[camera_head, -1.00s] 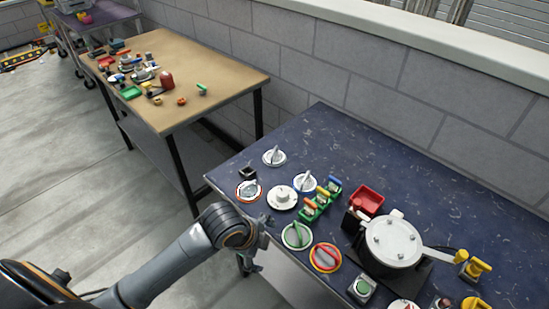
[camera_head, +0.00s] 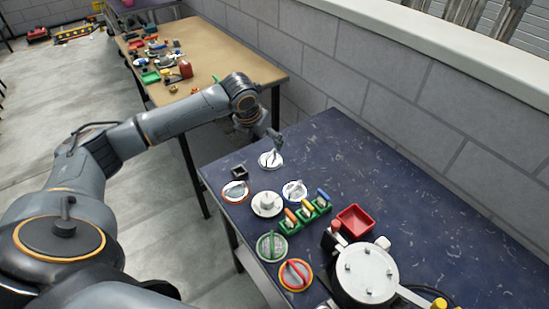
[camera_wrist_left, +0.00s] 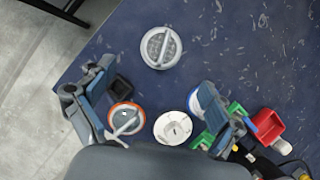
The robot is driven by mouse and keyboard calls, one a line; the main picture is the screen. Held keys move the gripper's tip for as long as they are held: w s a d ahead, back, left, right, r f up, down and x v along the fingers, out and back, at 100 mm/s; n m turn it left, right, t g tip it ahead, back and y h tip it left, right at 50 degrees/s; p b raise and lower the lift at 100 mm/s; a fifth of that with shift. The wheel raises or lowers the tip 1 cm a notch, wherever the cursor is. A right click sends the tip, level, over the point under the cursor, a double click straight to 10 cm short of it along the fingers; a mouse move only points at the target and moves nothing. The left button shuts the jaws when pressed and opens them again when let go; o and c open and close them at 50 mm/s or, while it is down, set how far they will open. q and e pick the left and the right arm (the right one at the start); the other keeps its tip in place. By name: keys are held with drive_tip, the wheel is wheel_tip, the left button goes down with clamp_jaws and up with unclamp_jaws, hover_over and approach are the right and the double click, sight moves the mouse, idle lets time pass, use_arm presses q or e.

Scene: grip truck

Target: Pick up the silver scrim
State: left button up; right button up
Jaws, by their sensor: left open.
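The silver scrim (camera_head: 270,161) is a pale grey round disc with a raised bar handle, lying flat near the far left edge of the blue table (camera_head: 400,180). In the left wrist view the scrim (camera_wrist_left: 161,48) shows whole, beyond and between the fingertips. My left gripper (camera_head: 262,141) is just above it and partly covers it in the head view. In the left wrist view the gripper (camera_wrist_left: 156,78) is open wide and empty, with its fingers apart on either side. My right gripper does not show.
Close by lie an orange-rimmed disc (camera_head: 235,191), a white round piece (camera_head: 267,204), a blue-rimmed disc (camera_head: 294,190) and a small black box (camera_head: 239,173). A green rack (camera_head: 307,213), a red tray (camera_head: 354,222) and a brick wall (camera_head: 400,100) lie further right.

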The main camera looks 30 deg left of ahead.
sight(269, 155)
use_arm(q)
drive_tip(key=x, duration=0.3)
drive_tip(key=shift+d+f, duration=0.1)
drive_tip(key=shift+f, duration=0.1)
drive_tip(key=x, duration=0.3)
drive_tip(key=shift+w+d+p, duration=0.1)
drive_tip(key=shift+d+p, duration=0.1)
drive_tip(key=shift+p, duration=0.15)
drive_tip(key=x, duration=0.3)
drive_tip(key=shift+w+f, duration=0.1)
drive_tip(key=shift+f, duration=0.3)
drive_tip(key=c, duration=0.6)
drive_tip(key=shift+r, duration=0.1)
drive_tip(key=c, duration=1.1)
clamp_jaws()
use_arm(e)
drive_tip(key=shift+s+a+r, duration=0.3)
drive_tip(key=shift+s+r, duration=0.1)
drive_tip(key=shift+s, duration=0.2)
